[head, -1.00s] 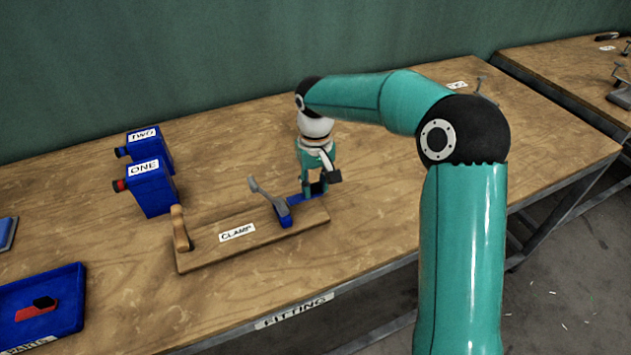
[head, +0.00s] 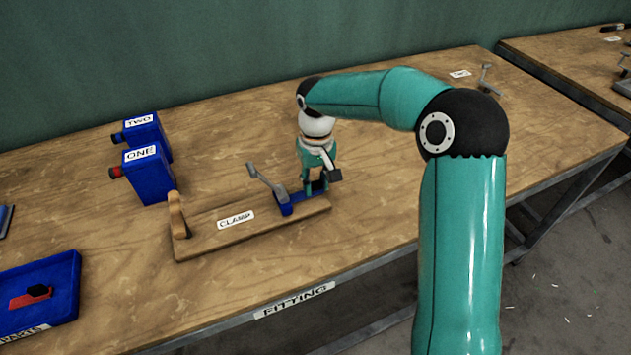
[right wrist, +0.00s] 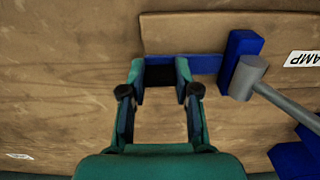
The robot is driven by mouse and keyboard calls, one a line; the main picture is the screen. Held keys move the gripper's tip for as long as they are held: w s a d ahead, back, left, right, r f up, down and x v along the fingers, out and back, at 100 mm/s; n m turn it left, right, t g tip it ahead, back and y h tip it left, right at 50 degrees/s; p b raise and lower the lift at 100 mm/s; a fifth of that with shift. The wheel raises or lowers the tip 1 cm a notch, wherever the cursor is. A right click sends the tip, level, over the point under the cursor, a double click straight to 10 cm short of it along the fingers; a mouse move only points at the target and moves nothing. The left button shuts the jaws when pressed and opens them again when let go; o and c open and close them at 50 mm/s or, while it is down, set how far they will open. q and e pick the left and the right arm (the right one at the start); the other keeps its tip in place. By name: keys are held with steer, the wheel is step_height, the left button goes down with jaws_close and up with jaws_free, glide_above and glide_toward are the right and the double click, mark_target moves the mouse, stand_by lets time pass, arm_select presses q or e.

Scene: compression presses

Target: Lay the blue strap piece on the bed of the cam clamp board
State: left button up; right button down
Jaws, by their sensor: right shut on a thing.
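The clamp board (head: 205,247) is a wooden plank with a CLAMP label on the workbench. Near its right end stands a blue block (head: 286,208) with a tilted grey lever (head: 264,178); the right wrist view shows the block (right wrist: 241,48) and lever (right wrist: 250,75) too. My right gripper (head: 317,188) is at the board's right end, pointing down. It is shut on the blue strap piece (right wrist: 206,64), gripping its black part (right wrist: 160,75). The strap reaches toward the block, low over the board; whether it touches the board is unclear. My left gripper is out of view.
Blue boxes labelled ONE (head: 150,182) and TWO (head: 148,135) stand behind the board at left. A blue parts tray (head: 62,272) with a red and black piece (head: 32,296) lies at front left. The bench (head: 385,215) right of the board is clear.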

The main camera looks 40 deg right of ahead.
steer(key=c, duration=0.8)
jaws_free()
steer(key=shift+o, duration=0.2)
step_height(320, 180, up, 12)
